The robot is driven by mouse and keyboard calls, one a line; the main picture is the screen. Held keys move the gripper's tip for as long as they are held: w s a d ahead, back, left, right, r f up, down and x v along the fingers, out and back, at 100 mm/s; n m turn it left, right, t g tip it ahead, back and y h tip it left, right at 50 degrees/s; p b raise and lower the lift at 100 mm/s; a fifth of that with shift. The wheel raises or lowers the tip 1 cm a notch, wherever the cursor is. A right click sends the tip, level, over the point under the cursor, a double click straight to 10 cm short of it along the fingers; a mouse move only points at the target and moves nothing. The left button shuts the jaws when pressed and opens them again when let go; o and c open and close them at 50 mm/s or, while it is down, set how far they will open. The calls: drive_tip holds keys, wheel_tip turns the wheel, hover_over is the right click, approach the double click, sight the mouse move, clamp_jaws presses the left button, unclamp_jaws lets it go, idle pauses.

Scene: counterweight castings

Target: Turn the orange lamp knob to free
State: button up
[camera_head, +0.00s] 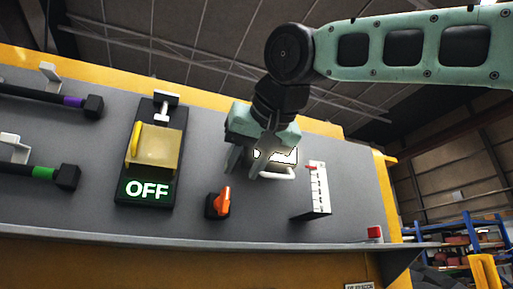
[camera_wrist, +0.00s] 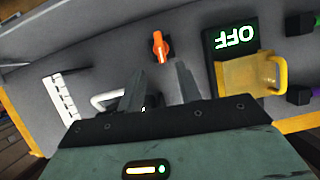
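The orange knob (camera_head: 223,200) sits on a small dark base on the grey panel, near its lower edge. It also shows in the wrist view (camera_wrist: 160,46), beyond and between my fingertips. My gripper (camera_head: 243,166) is above and slightly right of the knob in the head view, apart from it. In the wrist view its two fingers (camera_wrist: 161,80) stand apart with nothing between them. I cannot read any marking around the knob.
Left of the knob is a black switch unit with a yellow cover (camera_head: 157,148) and a green OFF sign (camera_head: 146,189). A white handle (camera_head: 277,174) and a white scale with a red pointer (camera_head: 318,187) stand right. A red button (camera_head: 374,233) is near the panel's corner.

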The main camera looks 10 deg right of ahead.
drive_tip(key=v, duration=0.5)
drive_tip(key=shift+s+d+r, duration=0.1)
drive_tip(key=shift+s+r, duration=0.05)
drive_tip(key=shift+s, duration=0.2)
drive_tip(key=a+f+n+g+h, duration=0.1)
drive_tip(key=a+f+n+g, duration=0.15)
drive_tip(key=f, duration=1.25)
drive_tip(key=a+f+n+g, duration=0.15)
drive_tip(key=f+g, duration=0.25)
drive_tip(key=f, duration=1)
drive_tip(key=s+d+f+g+h, duration=0.1)
drive_tip(key=s+d+f, duration=0.3)
drive_tip(key=f, duration=0.5)
drive_tip(key=s+d+f+g, duration=0.3)
drive_tip(key=s+f, duration=0.3)
drive_tip(key=f, duration=0.4)
drive_tip(key=s+d+f+n+g+h, duration=0.1)
drive_tip(key=s+d+f, duration=0.4)
drive_tip(key=f, duration=0.5)
drive_tip(key=shift+s+d+g+h, duration=0.35)
drive_tip(key=shift+d+g, duration=0.15)
drive_tip(key=shift+g, duration=0.15)
